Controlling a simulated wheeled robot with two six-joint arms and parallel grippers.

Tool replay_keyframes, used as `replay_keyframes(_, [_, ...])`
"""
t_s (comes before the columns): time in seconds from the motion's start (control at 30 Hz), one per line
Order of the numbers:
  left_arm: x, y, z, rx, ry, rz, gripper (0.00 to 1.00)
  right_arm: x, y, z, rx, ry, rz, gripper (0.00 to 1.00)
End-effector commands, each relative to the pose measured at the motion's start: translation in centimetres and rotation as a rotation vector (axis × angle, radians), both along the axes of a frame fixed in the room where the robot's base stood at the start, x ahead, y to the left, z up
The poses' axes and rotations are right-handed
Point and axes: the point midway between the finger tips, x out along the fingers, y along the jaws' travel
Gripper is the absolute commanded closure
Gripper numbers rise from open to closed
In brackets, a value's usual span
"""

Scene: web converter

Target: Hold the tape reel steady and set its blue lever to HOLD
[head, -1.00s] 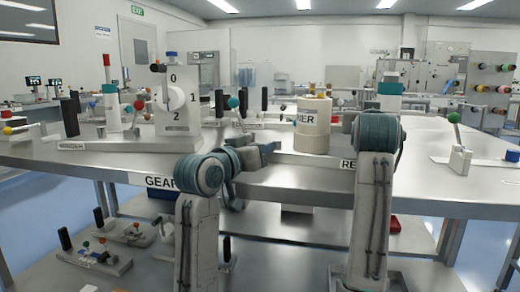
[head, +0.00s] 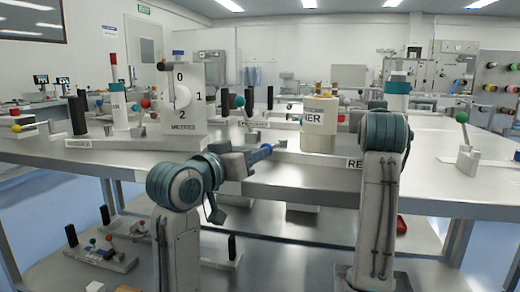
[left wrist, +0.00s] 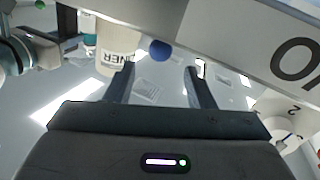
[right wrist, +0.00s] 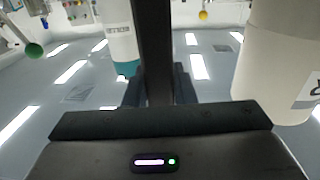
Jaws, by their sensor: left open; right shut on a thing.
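A blue ball knob (left wrist: 160,50) shows in the left wrist view, beyond and between the tips of my left gripper (left wrist: 160,72). The fingers are apart, and I see no contact with the knob. In the head view my left gripper (head: 268,151) reaches over the front edge of the table. Above the knob in the left wrist view runs a grey plate (left wrist: 210,40) with part of a large dark label. My right gripper (right wrist: 155,85) is shut on a dark upright bar (right wrist: 153,40); my right arm hides it in the head view. I cannot make out the whole tape reel.
A cream cylinder (head: 319,120) with a partly hidden label stands right of my left gripper. A white dial unit (head: 183,100) marked 0, 1, 2 stands at the left on the table (head: 330,180). A green-knobbed lever (head: 462,117) stands at the right.

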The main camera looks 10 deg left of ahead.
Motion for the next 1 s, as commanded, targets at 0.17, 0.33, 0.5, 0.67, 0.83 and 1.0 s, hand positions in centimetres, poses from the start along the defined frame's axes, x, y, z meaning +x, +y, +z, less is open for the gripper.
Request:
replay_keyframes(0.17, [-3.3,1.2,-0.1,0.003,-0.003,0.001,0.51,0.3,0.1,-0.9,-0.001,0.02,0.001,1.0])
replay_keyframes(0.33, [-5.0,1.8,-0.1,0.003,-0.002,0.001,0.51,0.3,0.1,-0.9,-0.001,0.02,0.001,1.0])
replay_keyframes(0.5, [-5.4,1.9,0.0,0.001,-0.001,-0.001,0.51,0.3,0.1,-0.9,-0.001,0.02,0.001,1.0])
replay_keyframes(0.67, [-5.4,1.9,0.0,0.001,-0.001,-0.001,0.51,0.3,0.1,-0.9,-0.001,0.02,0.001,1.0])
replay_keyframes(0.83, [-5.4,2.2,-0.2,0.035,-0.013,-0.009,0.5,0.3,0.1,-0.9,-0.001,0.02,0.001,1.0])
replay_keyframes(1.0, [-5.4,2.4,-0.5,0.118,-0.042,-0.038,0.5,0.3,0.1,-0.9,-0.001,0.02,0.001,1.0])
